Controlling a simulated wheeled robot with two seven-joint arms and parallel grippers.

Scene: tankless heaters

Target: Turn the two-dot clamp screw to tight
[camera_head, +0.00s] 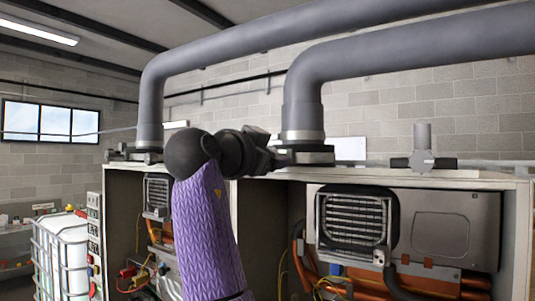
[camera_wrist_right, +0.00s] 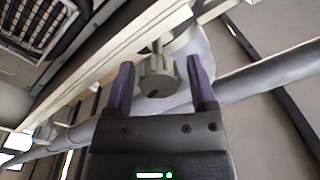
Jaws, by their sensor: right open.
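My right gripper (camera_wrist_right: 160,62) is open, with its two purple fingers on either side of a grey ridged clamp screw head (camera_wrist_right: 157,80). Gaps show between the screw head and both fingers. In the head view my right wrist (camera_head: 240,152) is raised beside the clamp (camera_head: 305,156) at the foot of the right-hand pipe. Another clamp (camera_head: 135,155) sits at the foot of the left-hand pipe. No dot marks are readable on any clamp. My left gripper is not in view.
Large grey pipes (camera_head: 400,42) rise from the cabinet top and bend overhead to the right. A capped stub (camera_head: 422,138) with its own clamp stands on the right. Heater units with an exposed grille (camera_head: 357,220) and copper pipes fill the open cabinets below.

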